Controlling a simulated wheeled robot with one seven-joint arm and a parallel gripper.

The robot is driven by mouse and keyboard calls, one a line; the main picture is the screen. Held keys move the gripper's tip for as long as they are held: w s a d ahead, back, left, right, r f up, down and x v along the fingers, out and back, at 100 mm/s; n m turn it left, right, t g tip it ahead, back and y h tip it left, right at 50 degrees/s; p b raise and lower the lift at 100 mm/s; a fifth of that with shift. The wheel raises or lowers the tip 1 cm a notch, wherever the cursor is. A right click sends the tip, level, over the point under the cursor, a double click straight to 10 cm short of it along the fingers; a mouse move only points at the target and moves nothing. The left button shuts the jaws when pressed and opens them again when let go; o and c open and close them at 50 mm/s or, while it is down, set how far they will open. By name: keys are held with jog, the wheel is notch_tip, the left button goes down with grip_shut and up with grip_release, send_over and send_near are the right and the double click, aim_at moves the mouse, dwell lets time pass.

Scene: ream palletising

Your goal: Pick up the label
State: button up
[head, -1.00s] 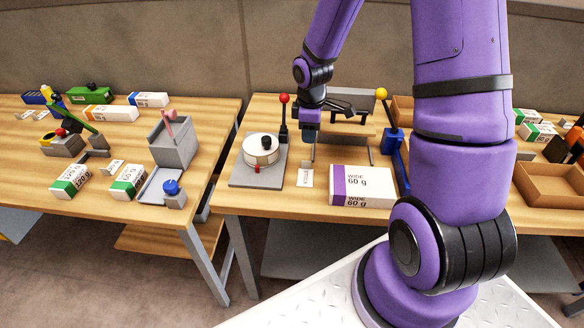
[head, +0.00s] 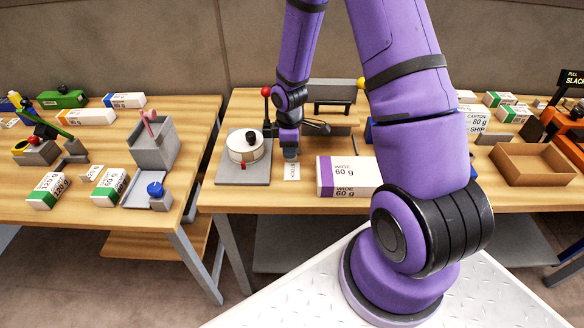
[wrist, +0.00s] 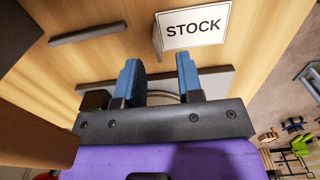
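My gripper (head: 290,153) hangs just above and behind the card in the head view. In the wrist view my gripper's two blue fingers (wrist: 158,75) stand apart with nothing between them. The card lies beyond the fingertips there, apart from them.
The dial device (head: 245,150) on its grey plate, with a red-knobbed lever, stands close on the left. The 60 g ream (head: 347,178) stands close on the right. A grey stand (head: 333,92) is behind. A brown tray (head: 535,163) is far right.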

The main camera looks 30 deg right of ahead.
aim_at(292, 167)
jog(key=shift+f, duration=1.65)
jog(key=shift+c, duration=0.5)
grip_shut()
jog(key=shift+r, duration=0.15)
